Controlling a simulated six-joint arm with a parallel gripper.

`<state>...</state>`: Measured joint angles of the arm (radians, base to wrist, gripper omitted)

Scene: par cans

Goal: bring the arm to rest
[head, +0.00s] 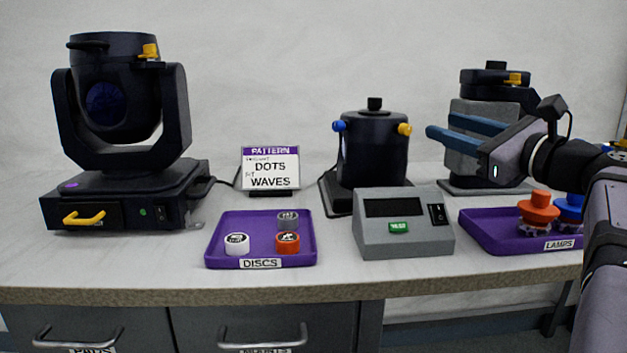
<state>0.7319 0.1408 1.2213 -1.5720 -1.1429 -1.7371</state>
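My gripper (439,125) is at the right, raised above the bench and pointing left. Its two blue fingers are apart with nothing seen between them. In the picture they overlap a dark fixture with a grey block-like body (482,168) that stands at the back right. My arm comes in from the right edge and hides part of the lamps tray (483,238).
A moving-head light (120,120) stands at left. The discs tray (213,249) holds three discs. A pattern sign (270,169), a dark can with blue and yellow knobs (373,150) and a grey tester box (405,225) stand mid-bench. Orange (538,210) and blue lamps sit right.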

